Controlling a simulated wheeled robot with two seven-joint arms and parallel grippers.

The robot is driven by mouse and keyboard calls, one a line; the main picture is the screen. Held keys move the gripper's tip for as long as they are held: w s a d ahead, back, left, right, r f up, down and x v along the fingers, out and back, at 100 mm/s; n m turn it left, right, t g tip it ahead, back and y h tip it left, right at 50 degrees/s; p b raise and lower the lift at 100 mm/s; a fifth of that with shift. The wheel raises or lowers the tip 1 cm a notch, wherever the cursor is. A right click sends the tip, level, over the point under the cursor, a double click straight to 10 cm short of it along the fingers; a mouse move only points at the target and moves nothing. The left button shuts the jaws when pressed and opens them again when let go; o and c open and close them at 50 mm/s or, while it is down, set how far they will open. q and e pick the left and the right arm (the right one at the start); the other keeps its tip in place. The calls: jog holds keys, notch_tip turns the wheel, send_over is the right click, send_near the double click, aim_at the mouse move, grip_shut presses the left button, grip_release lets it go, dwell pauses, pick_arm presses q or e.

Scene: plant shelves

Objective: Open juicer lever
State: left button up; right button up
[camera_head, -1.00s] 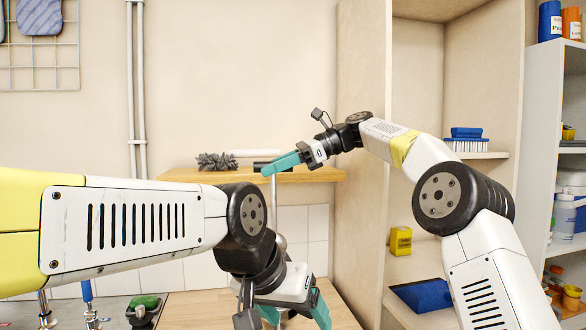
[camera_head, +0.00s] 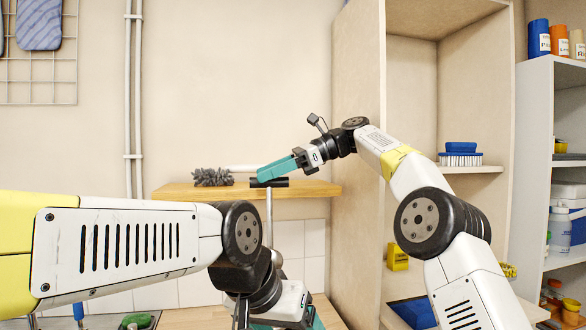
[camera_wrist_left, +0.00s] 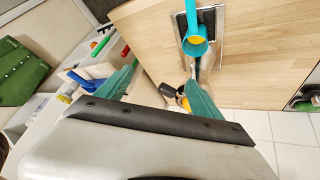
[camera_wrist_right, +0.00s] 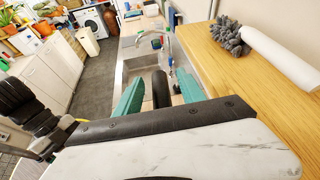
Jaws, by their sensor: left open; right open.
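The juicer lever shows in the head view as an upright metal rod (camera_head: 269,215) topped by a black crosswise handle (camera_head: 272,183). My right gripper (camera_head: 262,172) is at this handle. In the right wrist view the black handle (camera_wrist_right: 161,88) lies between the two spread teal fingers; I cannot tell whether they touch it. My left gripper (camera_wrist_left: 160,95) is open low at the counter, partly hidden by its own arm in the head view. A teal cup-like part (camera_wrist_left: 195,46) with orange inside stands on a dark plate beyond its fingers. The juicer's body is mostly hidden.
A wooden wall shelf (camera_head: 175,191) with a grey brush (camera_head: 212,177) runs behind the lever. A tall shelf unit (camera_head: 360,130) stands close on the right. The sink (camera_wrist_right: 142,65) and tap show in the right wrist view.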

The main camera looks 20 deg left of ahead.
jog(key=shift+r, duration=0.4)
jog(key=shift+s+d+r, duration=0.2)
jog(key=shift+s, duration=0.05)
jog(key=s+d, duration=0.3)
jog(key=s, duration=0.4)
jog(key=s+d+r, duration=0.1)
jog(key=s+d, duration=0.2)
jog(key=s, duration=0.4)
jog(key=shift+d, duration=0.3)
jog(key=shift+w+r, duration=0.1)
